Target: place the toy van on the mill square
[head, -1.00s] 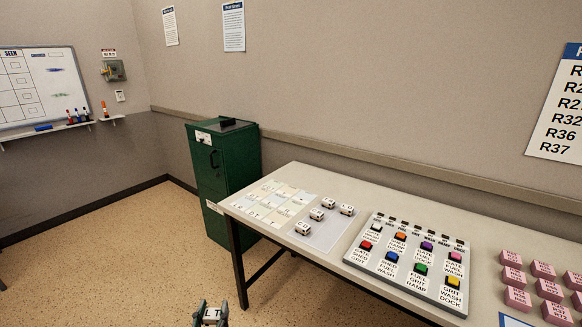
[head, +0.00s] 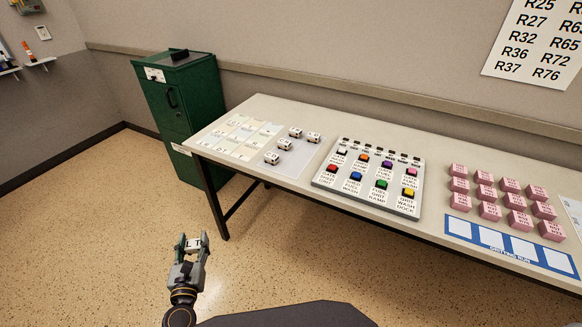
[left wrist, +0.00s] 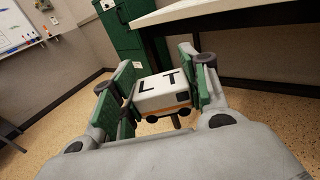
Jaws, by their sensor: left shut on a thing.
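My left gripper (head: 191,243) is shut on a small toy van (left wrist: 161,95), held in the air in front of the table's left end. In the left wrist view the van is white on top with the letters "L T", with an orange lower edge and dark wheels, between the green finger pads. The map sheet of pale squares (head: 240,137) lies on the table's left end; its lettering is too small to read, so I cannot tell which square is the mill. Several similar white vans (head: 284,144) stand on a grey mat beside it. My right gripper is not in view.
A table (head: 320,203) carries a button panel (head: 325,184) with coloured buttons, several pink blocks (head: 489,211) and a blue-framed strip (head: 462,229) at the right. A green cabinet (head: 190,110) stands behind the table's left end. The floor in front is clear.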

